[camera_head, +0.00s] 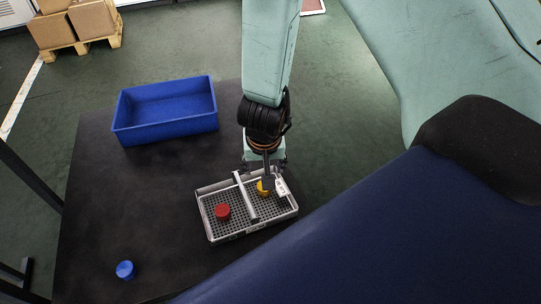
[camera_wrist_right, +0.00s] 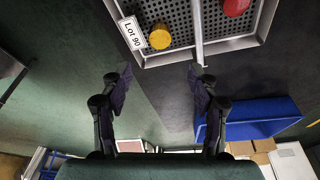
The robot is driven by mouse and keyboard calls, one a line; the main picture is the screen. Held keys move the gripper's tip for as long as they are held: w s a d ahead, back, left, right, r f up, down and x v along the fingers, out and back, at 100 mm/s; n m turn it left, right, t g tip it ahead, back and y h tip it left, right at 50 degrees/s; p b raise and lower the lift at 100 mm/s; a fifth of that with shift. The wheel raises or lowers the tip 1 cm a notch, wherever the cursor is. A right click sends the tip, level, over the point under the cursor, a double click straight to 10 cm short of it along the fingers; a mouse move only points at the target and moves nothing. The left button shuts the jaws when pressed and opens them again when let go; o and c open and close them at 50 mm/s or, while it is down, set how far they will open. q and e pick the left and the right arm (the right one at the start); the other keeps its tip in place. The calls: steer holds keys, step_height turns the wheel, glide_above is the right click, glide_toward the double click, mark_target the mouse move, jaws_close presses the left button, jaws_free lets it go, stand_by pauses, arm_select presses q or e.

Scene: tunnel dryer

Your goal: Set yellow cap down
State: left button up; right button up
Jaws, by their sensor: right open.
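The yellow cap (camera_head: 263,188) is in the right compartment of the grey perforated tray (camera_head: 231,237), partly hidden by my right gripper (camera_head: 266,168) in the head view. In the right wrist view the yellow cap (camera_wrist_right: 160,37) sits on the perforated floor, beside a white "Lot 90" label (camera_wrist_right: 131,33). My right gripper (camera_wrist_right: 158,76) is open there, with nothing between its fingers, and apart from the cap. My left gripper is not in view.
A red cap (camera_head: 222,212) is in the tray's left compartment, across the divider (camera_head: 245,197). A blue cap (camera_head: 125,270) stands on the black table (camera_head: 120,205) at front left. An empty blue bin (camera_head: 165,133) stands at the back. The table between is clear.

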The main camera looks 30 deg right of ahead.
steer(key=s+f+n, duration=0.1)
steer(key=s+f, duration=0.2)
steer(key=s, duration=0.1)
steer(key=s+d+f+n+g, duration=0.1)
steer(key=s+f, duration=0.2)
steer(key=s, duration=0.2)
steer(key=s+f+n+g, duration=0.1)
steer(key=s+f, duration=0.1)
steer(key=s, duration=0.2)
steer(key=shift+s+d+f, duration=0.15)
steer(key=shift+s+f, duration=0.2)
steer(key=shift+f, duration=0.05)
steer(key=s+a+f+n, duration=0.1)
steer(key=s+a, duration=0.1)
steer(key=s, duration=0.3)
steer(key=s+a+f+n+y, duration=0.1)
steer(key=s+a+f, duration=0.1)
steer(key=s, duration=0.4)
steer(key=shift+g+y, duration=0.3)
steer(key=shift+g, duration=0.1)
steer(key=shift+c, duration=0.4)
